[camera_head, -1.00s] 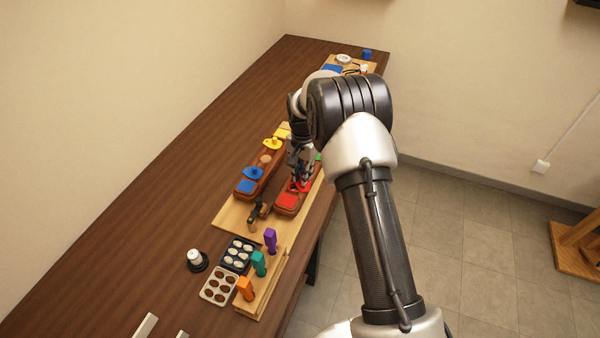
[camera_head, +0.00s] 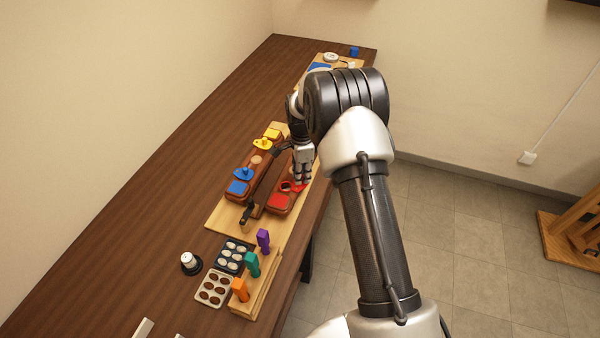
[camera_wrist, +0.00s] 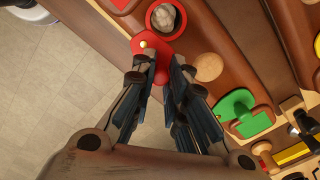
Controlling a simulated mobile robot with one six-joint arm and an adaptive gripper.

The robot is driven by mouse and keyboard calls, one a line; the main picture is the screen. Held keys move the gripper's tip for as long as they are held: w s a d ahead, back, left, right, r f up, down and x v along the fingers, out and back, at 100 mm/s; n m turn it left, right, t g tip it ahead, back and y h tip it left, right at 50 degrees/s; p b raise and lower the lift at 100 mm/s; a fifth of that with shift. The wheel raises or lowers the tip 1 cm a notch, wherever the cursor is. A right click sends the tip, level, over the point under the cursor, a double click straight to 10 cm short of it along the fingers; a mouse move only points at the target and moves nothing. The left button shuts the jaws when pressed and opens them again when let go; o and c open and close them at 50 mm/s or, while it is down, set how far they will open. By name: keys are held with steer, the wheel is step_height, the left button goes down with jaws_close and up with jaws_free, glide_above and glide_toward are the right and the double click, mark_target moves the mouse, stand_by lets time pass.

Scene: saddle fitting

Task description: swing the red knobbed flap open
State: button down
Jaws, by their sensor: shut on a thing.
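The red knobbed flap (camera_wrist: 152,47) is swung to one side of its red-rimmed hole (camera_wrist: 170,18), which shows uncovered with a pale grey lump inside. In the head view the flap (camera_head: 300,188) sticks out past the right edge of the brown block, beside the dark round hole (camera_head: 287,186). My gripper (camera_wrist: 161,76) is shut on the flap's red knob, whose lower part shows between the fingertips. In the head view my gripper (camera_head: 303,181) is above the block's right edge, and its fingers partly hide the flap.
A green flap (camera_wrist: 238,110) sits farther along the same block. A parallel brown block (camera_head: 250,172) carries blue and yellow flaps. Orange, teal and purple pegs (camera_head: 252,264) stand nearer the front. Open floor lies right of the table.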

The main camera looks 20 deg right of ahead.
steer(key=shift+m, duration=0.4)
steer(key=c, duration=1.5)
jaws_free()
steer(key=shift+c, duration=0.2)
steer(key=shift+r, duration=0.1)
step_height(320, 180, up, 12)
